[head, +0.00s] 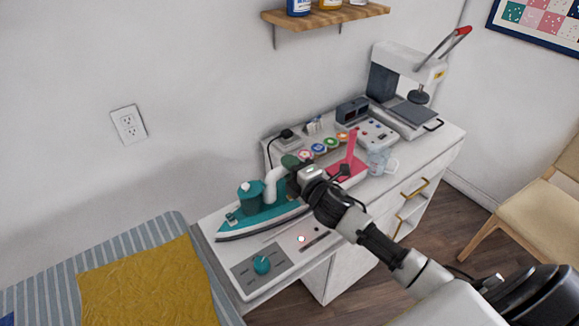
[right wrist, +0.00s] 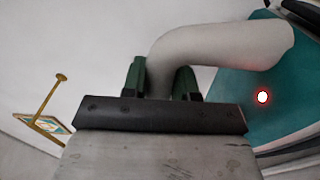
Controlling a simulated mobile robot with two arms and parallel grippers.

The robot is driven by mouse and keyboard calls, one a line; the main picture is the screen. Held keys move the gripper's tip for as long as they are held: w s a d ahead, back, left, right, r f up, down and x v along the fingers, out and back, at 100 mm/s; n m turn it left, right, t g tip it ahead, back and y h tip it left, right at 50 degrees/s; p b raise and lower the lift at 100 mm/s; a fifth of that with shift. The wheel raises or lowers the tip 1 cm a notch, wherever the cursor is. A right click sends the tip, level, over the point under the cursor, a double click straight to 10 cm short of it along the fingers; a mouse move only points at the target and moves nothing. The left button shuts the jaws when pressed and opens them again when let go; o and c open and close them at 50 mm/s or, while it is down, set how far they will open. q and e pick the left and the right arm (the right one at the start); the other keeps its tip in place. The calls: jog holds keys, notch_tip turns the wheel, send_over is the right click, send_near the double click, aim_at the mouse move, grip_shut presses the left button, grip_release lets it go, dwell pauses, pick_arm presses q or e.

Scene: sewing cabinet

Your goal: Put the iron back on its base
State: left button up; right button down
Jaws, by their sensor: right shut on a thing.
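The iron (head: 262,213) has a teal body, a dark-edged soleplate and a white curved handle. It is over the left end of the white cabinet top, behind a grey control panel (head: 245,275) with a teal knob. I cannot tell whether its sole touches the surface, and no separate base can be made out beneath it. My right gripper (head: 292,165) is shut on the handle's right end. In the right wrist view, the green fingers (right wrist: 167,82) clasp the white handle (right wrist: 222,46), with the teal body at the right. My left gripper is out of view.
A striped pad (head: 150,235) with a yellow cloth (head: 150,285) lies at the left. Round coloured items (head: 318,149), a pink tray (head: 350,168), a clear jug (head: 381,161) and a press machine (head: 405,90) crowd the cabinet's right side. A wooden shelf (head: 335,17) hangs above.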

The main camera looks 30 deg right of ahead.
jog(key=c, duration=0.9)
grip_release()
jog(key=shift+s, duration=0.1)
jog(key=shift+o, duration=0.6)
jog(key=shift+f, duration=0.35)
jog(key=s+d+b, duration=0.1)
jog(key=s+b, duration=0.1)
jog(key=s, duration=0.8)
jog(key=shift+s+d+r+b, duration=0.25)
jog(key=shift+s+d+b, duration=0.05)
